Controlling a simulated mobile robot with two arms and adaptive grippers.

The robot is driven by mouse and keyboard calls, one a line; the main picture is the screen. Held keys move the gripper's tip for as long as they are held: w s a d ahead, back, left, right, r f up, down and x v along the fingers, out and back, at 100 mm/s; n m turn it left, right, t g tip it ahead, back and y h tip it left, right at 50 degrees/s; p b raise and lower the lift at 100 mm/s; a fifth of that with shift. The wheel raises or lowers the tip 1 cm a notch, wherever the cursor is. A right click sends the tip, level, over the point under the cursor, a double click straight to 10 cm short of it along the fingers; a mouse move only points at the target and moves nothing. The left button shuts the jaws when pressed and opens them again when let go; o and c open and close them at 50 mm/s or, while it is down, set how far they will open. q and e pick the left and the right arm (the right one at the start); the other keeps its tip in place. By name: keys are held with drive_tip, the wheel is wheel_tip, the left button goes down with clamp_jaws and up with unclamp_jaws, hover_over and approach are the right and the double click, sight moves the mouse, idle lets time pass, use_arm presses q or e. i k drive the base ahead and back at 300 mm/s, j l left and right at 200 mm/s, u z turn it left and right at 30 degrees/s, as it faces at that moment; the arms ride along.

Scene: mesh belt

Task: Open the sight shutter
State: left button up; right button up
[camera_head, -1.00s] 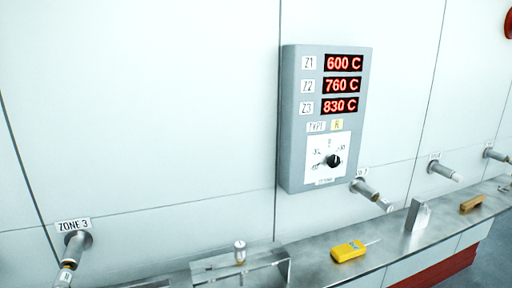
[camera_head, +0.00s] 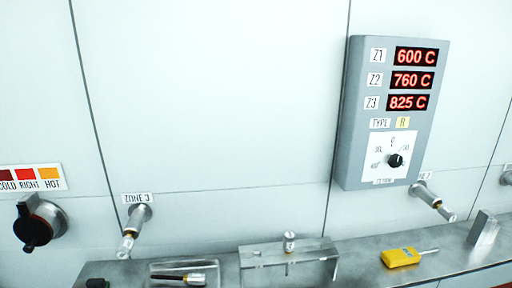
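The sight shutter (camera_head: 33,226) is a black rounded cover with a small knob-like tab on top. It sits at the far left over the end of a short metal sight tube (camera_head: 58,217) on the wall. It appears to cover the tube's opening, with a thin reddish line at its upper edge. A colour strip (camera_head: 32,178) marked COLD, RIGHT, HOT is on the wall just above it. Neither of my grippers is in view.
A ZONE 3 probe (camera_head: 134,226) juts from the wall right of the shutter. Below, a metal ledge (camera_head: 350,270) carries a tray (camera_head: 157,268), a rack (camera_head: 262,255) and a yellow meter (camera_head: 400,258). A grey display box (camera_head: 357,120) is mounted at the right. The upper wall is clear.

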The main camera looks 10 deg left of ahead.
sight(33, 231)
drive_tip(key=u, duration=1.9)
